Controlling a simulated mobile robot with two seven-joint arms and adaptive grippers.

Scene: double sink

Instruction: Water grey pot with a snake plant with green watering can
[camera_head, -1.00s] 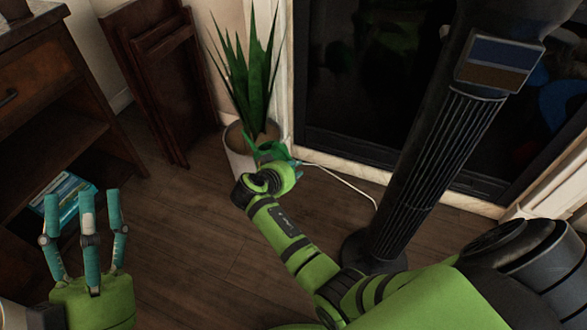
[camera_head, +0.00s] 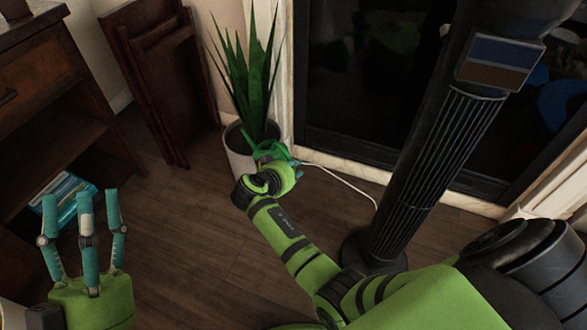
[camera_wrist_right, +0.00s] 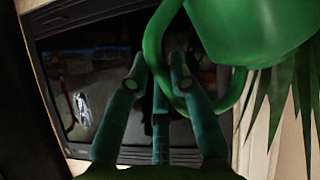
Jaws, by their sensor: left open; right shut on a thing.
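The snake plant (camera_head: 251,85) stands upright in a light grey pot (camera_head: 238,160) on the floor, in front of the wall corner by the glass door. Dark soil shows at the pot's rim. My right gripper (camera_head: 290,170) is at the pot's right front side, shut on the handle of the green watering can (camera_head: 268,151). The can is at the pot's rim, partly hidden by my wrist. In the right wrist view, the fingers (camera_wrist_right: 160,75) close around the can's looped handle, and the can's body (camera_wrist_right: 240,30) is at the upper right. My left gripper (camera_head: 82,205) is open and empty at the lower left.
A tall black tower fan (camera_head: 430,150) stands to the right, its base on the floor. A white cable (camera_head: 345,182) runs along the floor. A wooden cabinet (camera_head: 50,110) is at left, beside a folded wooden piece (camera_head: 165,80). The middle floor is clear.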

